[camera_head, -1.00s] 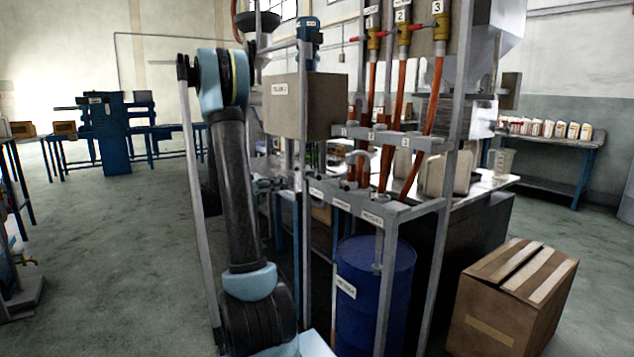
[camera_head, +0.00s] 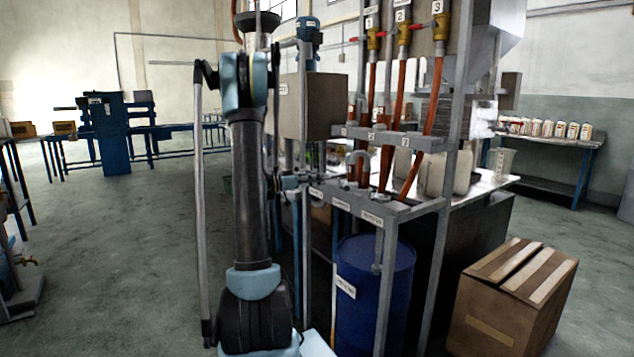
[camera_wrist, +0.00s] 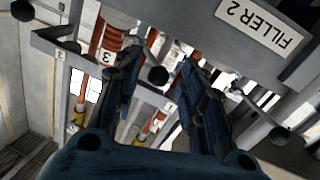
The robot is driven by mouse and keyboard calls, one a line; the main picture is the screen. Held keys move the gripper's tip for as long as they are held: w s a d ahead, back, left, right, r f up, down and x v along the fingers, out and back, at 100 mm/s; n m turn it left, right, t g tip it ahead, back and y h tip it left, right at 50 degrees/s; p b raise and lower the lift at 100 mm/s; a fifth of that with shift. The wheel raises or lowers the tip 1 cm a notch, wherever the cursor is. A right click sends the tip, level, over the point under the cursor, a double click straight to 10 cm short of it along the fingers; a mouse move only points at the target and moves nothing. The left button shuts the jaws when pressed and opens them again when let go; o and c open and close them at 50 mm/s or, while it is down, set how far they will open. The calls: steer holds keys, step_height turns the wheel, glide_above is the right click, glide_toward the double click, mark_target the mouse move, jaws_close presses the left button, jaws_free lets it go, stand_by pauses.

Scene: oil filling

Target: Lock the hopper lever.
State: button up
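In the wrist view my gripper (camera_wrist: 160,62) is open, its two dark fingers standing apart. A round black knob (camera_wrist: 158,75) shows in the gap between the fingers; I cannot tell whether it is the hopper lever's end or how far away it is. Another black knob (camera_wrist: 278,136) is right of the fingers. A grey metal hopper (camera_head: 497,48) with a sloping bottom stands at the upper right of the head view. No lever can be clearly made out there; my arm hides part of the rack.
A grey frame (camera_head: 400,210) carries orange hoses (camera_head: 432,95) and numbered valves (camera_head: 403,40). A blue drum (camera_head: 375,300) and a cardboard box (camera_head: 515,300) stand below.

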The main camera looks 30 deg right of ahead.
steer(key=shift+s+d, duration=0.1)
steer(key=shift+d, duration=0.9)
